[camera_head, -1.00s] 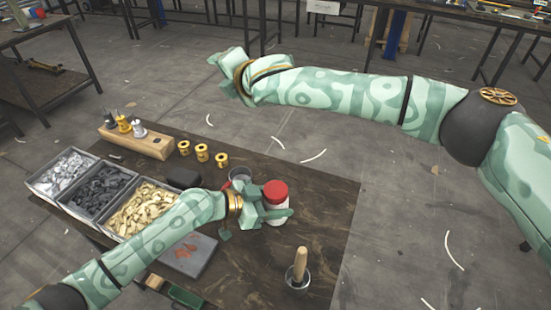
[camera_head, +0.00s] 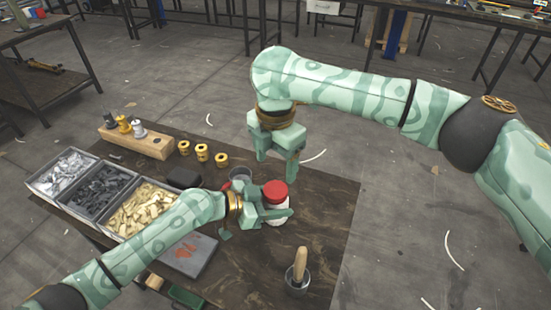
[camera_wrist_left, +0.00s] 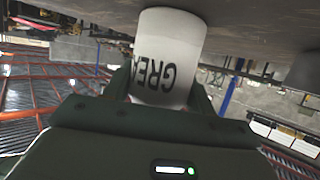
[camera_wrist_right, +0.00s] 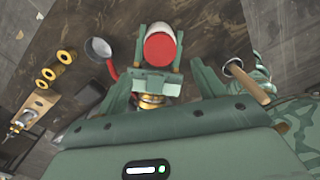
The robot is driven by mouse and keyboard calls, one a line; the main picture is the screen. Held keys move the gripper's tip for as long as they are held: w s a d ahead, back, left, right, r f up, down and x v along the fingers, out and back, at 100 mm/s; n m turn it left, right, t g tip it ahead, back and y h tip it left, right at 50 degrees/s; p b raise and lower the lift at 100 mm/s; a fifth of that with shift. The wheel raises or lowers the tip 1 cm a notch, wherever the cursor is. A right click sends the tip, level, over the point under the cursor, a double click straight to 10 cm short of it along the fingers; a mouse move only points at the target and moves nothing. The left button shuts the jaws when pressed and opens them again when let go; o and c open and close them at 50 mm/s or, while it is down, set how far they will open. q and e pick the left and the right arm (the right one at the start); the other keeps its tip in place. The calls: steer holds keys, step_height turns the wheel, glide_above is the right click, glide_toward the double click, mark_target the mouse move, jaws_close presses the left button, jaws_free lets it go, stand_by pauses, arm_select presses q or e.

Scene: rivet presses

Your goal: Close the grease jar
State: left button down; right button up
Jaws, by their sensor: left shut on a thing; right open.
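The grease jar (camera_head: 277,214) is white and stands upright near the middle of the dark table. Its red lid (camera_head: 275,189) sits on top; how tightly it is seated I cannot tell. My left gripper (camera_head: 274,213) is shut around the jar's body from the left. The left wrist view shows the jar's lettered side (camera_wrist_left: 167,75) between the fingers. My right gripper (camera_head: 278,158) is open and empty, pointing down above and behind the lid. The right wrist view shows the red lid (camera_wrist_right: 160,47) ahead of and between its fingers.
A grey cup (camera_head: 240,174) with a red handle stands just left of the jar. A metal pot with a wooden-handled tool (camera_head: 300,264) stands to the front right. Several parts bins (camera_head: 100,187), gold spools (camera_head: 202,152) and a wooden block (camera_head: 152,145) lie left. The table's right side is clear.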

mark_target(275, 189)
steer(key=shift+f, duration=0.1)
steer(key=shift+f, duration=3.95)
steer(key=c, duration=1)
steer(key=m, duration=1.1)
steer(key=o, duration=1.1)
